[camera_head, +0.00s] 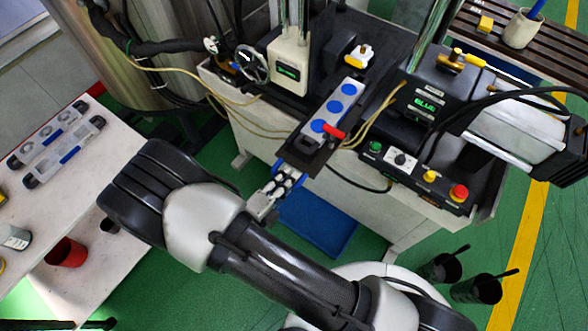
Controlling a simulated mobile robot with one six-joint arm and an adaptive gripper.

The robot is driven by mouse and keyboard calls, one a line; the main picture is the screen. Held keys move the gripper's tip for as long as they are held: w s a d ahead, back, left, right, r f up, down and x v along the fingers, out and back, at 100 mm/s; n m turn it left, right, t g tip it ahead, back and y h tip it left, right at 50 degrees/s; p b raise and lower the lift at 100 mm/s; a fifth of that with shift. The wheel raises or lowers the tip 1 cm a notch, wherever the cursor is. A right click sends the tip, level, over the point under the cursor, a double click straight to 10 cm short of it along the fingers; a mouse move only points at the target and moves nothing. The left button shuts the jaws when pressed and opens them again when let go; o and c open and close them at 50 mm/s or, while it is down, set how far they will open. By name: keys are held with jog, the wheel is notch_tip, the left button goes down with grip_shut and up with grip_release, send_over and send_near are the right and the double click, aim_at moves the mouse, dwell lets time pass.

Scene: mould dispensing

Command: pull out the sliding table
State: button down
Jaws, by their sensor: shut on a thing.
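The sliding table (313,158) is a dark plate at the front of the machine, jutting out over its front edge. A grey mould (348,92) with several blue round faces lies along it, with a red handle (333,132) at its near right side. My gripper (284,178) is at the plate's near end, shut on the sliding table. The exact contact is small and partly hidden by the fingers.
A control box with a red button (459,193) is right of the sliding table. A white table (95,190) with grey moulds stands left. Cables hang by the machine. A blue mat (318,228) lies below. Two black cups (478,287) are at lower right.

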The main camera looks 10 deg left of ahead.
jog(key=f+v, duration=0.2)
jog(key=v, duration=0.7)
jog(key=shift+s, duration=0.25)
jog(key=c, duration=1.6)
grip_release()
jog(key=shift+d, duration=0.1)
jog(key=v, duration=1.2)
jog(key=shift+w+r, duration=0.1)
